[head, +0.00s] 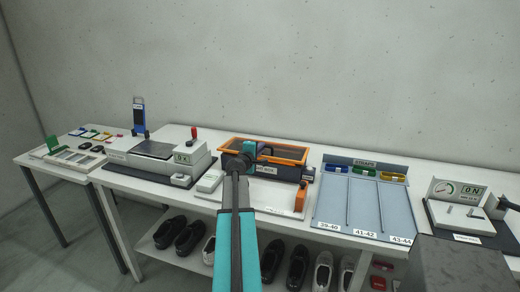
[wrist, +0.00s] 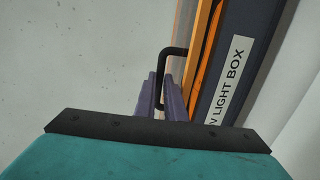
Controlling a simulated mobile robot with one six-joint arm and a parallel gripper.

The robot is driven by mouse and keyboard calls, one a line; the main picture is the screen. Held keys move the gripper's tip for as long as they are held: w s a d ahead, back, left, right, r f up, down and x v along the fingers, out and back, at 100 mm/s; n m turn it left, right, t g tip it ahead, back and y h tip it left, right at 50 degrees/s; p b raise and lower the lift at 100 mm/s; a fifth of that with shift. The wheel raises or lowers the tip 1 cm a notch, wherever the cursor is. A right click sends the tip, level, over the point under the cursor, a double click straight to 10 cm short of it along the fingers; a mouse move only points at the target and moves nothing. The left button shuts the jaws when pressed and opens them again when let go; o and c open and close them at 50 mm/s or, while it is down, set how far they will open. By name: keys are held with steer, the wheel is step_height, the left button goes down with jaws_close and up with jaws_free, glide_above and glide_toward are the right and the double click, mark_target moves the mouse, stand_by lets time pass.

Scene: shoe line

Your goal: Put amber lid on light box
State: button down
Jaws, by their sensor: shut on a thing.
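The dark light box (wrist: 248,40) stands on the table, its "LIGHT BOX" label readable in the wrist view; it also shows in the head view (head: 312,172). The amber lid, an orange frame (head: 228,152) around a darker panel, lies over the box top in the head view. Its orange edge (wrist: 203,62) runs along the box in the wrist view. I cannot tell whether it rests fully on the box or is slightly raised. My gripper (wrist: 162,98) is shut on the lid's black bar handle (wrist: 174,50). My arm hides part of the lid and box in the head view.
A scale-like device (head: 160,152) stands left of the box. A grey-blue divided tray (head: 335,205) with coloured straps lies to the right. A white board (head: 270,202) with an orange piece (head: 300,197) lies in front. Shoes (head: 188,236) stand on the shelf below.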

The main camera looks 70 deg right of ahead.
steer(key=shift+f+b, duration=0.55)
steer(key=shift+f, duration=0.25)
steer(key=c, duration=1.8)
jaws_free()
steer(key=shift+o, duration=0.2)
steer(key=shift+f, duration=0.1)
steer(key=shift+a, duration=0.1)
steer(key=a+r+b, duration=0.2)
steer(key=a, duration=1.1)
steer(key=shift+a+r+b, duration=0.2)
steer(key=shift+a+b, duration=0.05)
steer(key=shift+b, duration=0.1)
steer(key=shift+r, duration=0.1)
